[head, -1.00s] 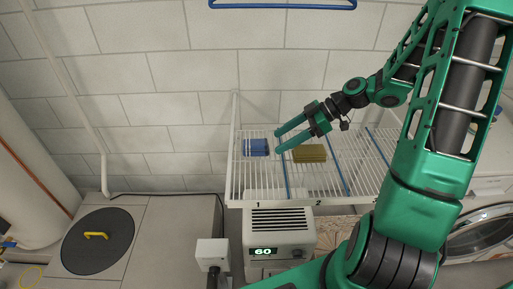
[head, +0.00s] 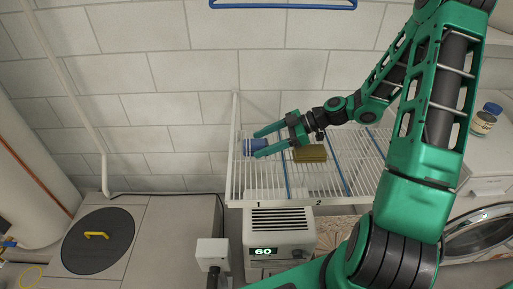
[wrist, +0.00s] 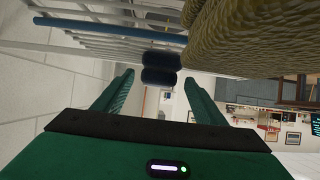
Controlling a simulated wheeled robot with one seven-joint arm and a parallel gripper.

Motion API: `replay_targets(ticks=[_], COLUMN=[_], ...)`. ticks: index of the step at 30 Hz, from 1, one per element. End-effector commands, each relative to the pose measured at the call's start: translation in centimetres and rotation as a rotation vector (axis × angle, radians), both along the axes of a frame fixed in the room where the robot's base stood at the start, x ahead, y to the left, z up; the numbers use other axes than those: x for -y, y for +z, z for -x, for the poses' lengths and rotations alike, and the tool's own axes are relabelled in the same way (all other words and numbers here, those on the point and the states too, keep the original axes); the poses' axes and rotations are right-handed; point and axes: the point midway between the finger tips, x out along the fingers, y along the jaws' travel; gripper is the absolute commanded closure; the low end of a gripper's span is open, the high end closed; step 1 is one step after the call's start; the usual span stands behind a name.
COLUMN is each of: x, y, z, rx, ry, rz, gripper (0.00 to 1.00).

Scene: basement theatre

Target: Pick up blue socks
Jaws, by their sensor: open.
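The blue socks (head: 248,147) lie on the left part of the white wire shelf (head: 231,185), in the section labelled 1. In the wrist view they show as two dark blue rolls (wrist: 160,68), ahead of and between my fingertips. My gripper (head: 257,144) is open, its two green fingers pointing left at the socks, and in the head view the tips reach alongside them. Both fingers also show in the wrist view (wrist: 158,80). I cannot tell whether they touch the socks.
An olive folded cloth (head: 310,153) lies just right of the socks, close to my gripper; it fills the upper right of the wrist view (wrist: 250,40). Blue divider bars (head: 339,172) cross the shelf. A white heater-like unit (head: 280,232) reading 60 stands below. A jar (head: 485,121) stands far right.

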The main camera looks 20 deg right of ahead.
Motion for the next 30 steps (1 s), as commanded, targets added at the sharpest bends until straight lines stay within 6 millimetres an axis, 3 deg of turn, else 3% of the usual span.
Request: replay_targets(ticks=[6, 14, 20, 30], x=[-2.0, -2.3, -2.3, -2.3], y=[-1.3, -1.4, -1.4, -1.2], z=[-0.7, -0.8, -0.8, -0.8], rx=[-0.001, 0.0, 0.0, 0.0], ry=[0.002, 0.0, 0.0, 0.001], rz=[0.0, 0.001, 0.001, 0.001], gripper=[0.35, 0.35, 0.78, 0.79])
